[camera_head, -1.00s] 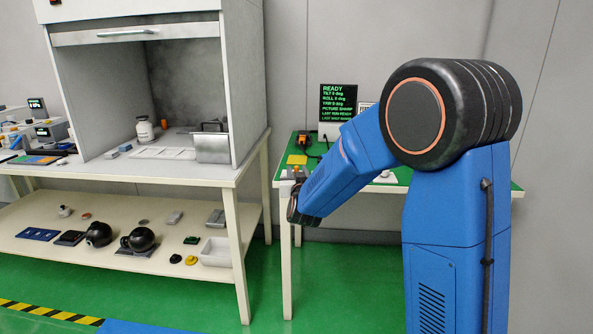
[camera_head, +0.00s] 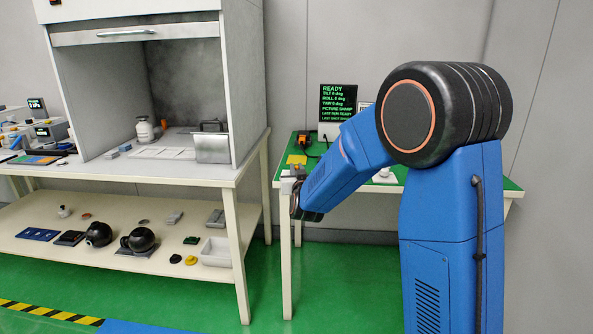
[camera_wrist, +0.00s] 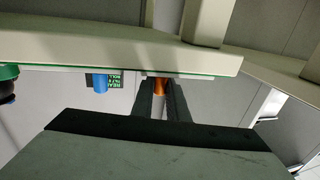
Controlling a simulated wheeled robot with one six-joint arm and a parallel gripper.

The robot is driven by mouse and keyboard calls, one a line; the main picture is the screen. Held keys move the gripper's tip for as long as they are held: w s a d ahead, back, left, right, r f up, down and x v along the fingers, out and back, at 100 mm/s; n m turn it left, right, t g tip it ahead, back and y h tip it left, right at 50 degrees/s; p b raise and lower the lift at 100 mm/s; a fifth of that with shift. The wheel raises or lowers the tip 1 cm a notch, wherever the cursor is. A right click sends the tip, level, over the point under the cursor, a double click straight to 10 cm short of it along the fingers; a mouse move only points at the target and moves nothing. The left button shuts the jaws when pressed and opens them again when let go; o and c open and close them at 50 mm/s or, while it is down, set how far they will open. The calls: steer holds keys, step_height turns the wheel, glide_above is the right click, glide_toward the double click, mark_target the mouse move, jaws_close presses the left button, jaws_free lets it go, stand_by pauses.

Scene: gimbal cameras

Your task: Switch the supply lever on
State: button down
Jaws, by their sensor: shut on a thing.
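In the wrist view, the two dark fingers of my gripper (camera_wrist: 160,92) stand on either side of an orange piece (camera_wrist: 159,87), which appears to be the supply lever's handle. The gripper is shut on it. In the head view, my gripper (camera_head: 297,178) is at the front left corner of the green-topped table (camera_head: 511,185). A small light box (camera_head: 290,174) is beside it. The lever's base and its on or off position cannot be made out.
A black display (camera_head: 338,103) reading READY stands at the back of the table. An orange and black device (camera_head: 304,139) and a yellow pad (camera_head: 296,159) lie near its left side. A cabinet bench (camera_head: 230,178) stands left. A blue cylinder (camera_wrist: 97,82) shows in the wrist view.

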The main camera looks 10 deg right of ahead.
steer(key=shift+d+n+y, duration=0.25)
steer(key=shift+n+y, duration=0.25)
steer(key=shift+y, duration=0.2)
steer(key=shift+n+y, duration=0.3)
steer(key=shift+y, duration=0.2)
steer(key=c, duration=1.7)
jaws_free()
steer(key=shift+c, duration=0.2)
steer(key=s, duration=1.7)
steer(key=shift+s+d, duration=0.2)
